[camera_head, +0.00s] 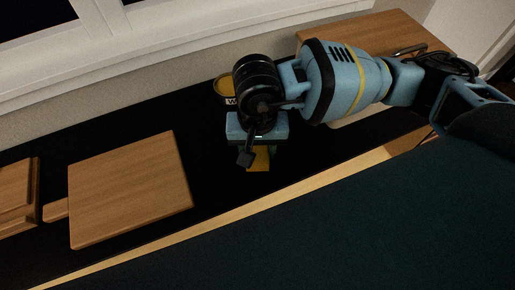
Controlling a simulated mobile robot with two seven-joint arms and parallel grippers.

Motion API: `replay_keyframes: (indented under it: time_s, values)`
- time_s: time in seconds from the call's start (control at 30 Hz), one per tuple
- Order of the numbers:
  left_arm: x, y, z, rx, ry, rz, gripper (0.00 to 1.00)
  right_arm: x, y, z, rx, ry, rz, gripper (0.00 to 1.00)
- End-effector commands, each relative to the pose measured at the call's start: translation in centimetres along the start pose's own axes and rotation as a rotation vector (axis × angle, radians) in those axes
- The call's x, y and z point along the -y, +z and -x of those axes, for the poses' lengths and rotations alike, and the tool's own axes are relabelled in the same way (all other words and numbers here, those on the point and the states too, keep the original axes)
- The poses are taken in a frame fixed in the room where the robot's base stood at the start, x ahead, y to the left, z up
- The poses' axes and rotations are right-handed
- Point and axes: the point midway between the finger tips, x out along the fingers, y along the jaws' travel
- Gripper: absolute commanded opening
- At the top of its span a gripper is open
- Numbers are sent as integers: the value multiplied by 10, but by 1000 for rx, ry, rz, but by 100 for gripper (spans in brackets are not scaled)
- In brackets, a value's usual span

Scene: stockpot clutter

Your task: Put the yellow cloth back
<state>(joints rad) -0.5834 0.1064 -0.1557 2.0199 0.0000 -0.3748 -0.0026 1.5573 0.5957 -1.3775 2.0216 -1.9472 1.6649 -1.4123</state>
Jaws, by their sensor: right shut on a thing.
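The yellow cloth (259,160) shows as a small patch beneath my right gripper (257,158), over the black counter. My right gripper is shut on it, and its body hides most of the cloth. I cannot tell whether the cloth touches the counter. My left gripper is not in view.
A wooden cutting board (130,188) lies on the black counter (215,215) at the left, with another wooden piece (15,195) at the far left edge. A yellow-topped container (224,88) stands behind my right gripper.

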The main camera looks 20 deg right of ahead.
Motion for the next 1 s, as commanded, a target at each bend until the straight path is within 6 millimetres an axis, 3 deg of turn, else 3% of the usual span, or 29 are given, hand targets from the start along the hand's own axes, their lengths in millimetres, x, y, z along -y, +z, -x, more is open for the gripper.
replay_keyframes:
  time_s: [0.1,0.47,0.5,0.63,1.0]
  values:
    - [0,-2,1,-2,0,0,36,0,0,-10,0,0,0,27]
    - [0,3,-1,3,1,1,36,0,0,-15,1,0,1,27]
    - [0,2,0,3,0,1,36,0,0,-15,0,0,0,49]
    - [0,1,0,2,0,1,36,0,0,-14,0,-1,0,66]
    - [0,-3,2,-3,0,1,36,0,0,-10,-2,-1,0,67]
